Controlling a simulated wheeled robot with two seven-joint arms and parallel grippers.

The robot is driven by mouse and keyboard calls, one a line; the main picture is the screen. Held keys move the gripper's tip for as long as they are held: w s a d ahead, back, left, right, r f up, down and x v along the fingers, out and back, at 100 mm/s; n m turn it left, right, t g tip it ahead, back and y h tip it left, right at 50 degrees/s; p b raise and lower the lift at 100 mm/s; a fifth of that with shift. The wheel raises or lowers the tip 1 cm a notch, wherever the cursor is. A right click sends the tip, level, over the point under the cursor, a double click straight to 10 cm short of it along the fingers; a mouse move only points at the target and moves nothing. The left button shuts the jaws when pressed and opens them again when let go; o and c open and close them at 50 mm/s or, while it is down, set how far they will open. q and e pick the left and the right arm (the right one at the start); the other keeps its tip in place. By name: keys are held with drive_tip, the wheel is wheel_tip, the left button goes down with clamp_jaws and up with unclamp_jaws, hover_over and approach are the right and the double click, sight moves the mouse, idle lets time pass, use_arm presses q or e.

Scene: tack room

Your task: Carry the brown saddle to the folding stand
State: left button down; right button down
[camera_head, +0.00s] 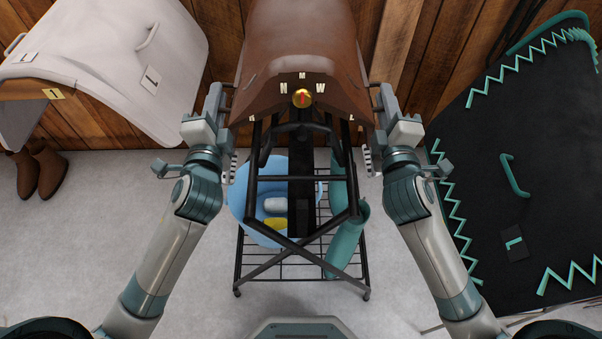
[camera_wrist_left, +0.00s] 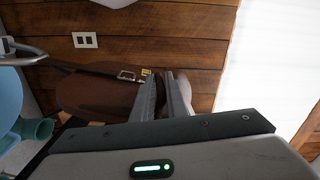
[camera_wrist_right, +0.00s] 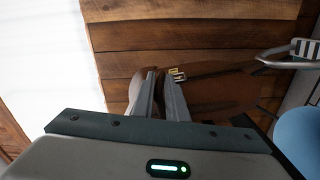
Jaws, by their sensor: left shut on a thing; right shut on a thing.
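The brown saddle (camera_head: 300,45) is at the top middle of the head view, in front of the wooden wall. Its front edge carries pale letters and a round gold badge. My left gripper (camera_head: 224,92) is shut on its left side and my right gripper (camera_head: 380,95) is shut on its right side. The saddle also shows beyond the fingers in the left wrist view (camera_wrist_left: 95,92) and right wrist view (camera_wrist_right: 220,95). The black folding stand (camera_head: 300,180) is below the saddle's front edge, which hides its top. I cannot tell whether they touch.
A blue tub (camera_head: 240,200) and a teal roll (camera_head: 347,240) sit at the stand's lower wire shelf. A white saddle-shaped piece (camera_head: 120,60) is at left, above brown boots (camera_head: 38,172). A black panel with teal zigzag trim (camera_head: 540,150) is close to my right arm.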

use_arm(q)
drive_tip(key=shift+d+f, duration=0.2)
use_arm(e)
drive_tip(key=shift+a+f, duration=0.2)
use_arm(q)
drive_tip(key=c, duration=2)
unclamp_jaws()
drive_tip(key=shift+f+b, duration=0.2)
drive_tip(key=shift+b, duration=0.1)
drive_tip(key=shift+c, duration=0.2)
use_arm(e)
drive_tip(key=c, duration=2)
unclamp_jaws()
drive_tip(key=shift+f, duration=0.2)
drive_tip(key=shift+c, duration=0.2)
use_arm(q)
drive_tip(key=shift+o, duration=1.4)
use_arm(e)
drive_tip(key=shift+o, duration=1.4)
use_arm(q)
drive_tip(key=shift+r, duration=0.15)
use_arm(e)
drive_tip(key=shift+r, duration=0.1)
use_arm(q)
drive_tip(key=shift+a, duration=0.1)
drive_tip(key=o, duration=0.9)
drive_tip(key=shift+s, duration=0.1)
use_arm(e)
drive_tip(key=shift+d+r, duration=0.1)
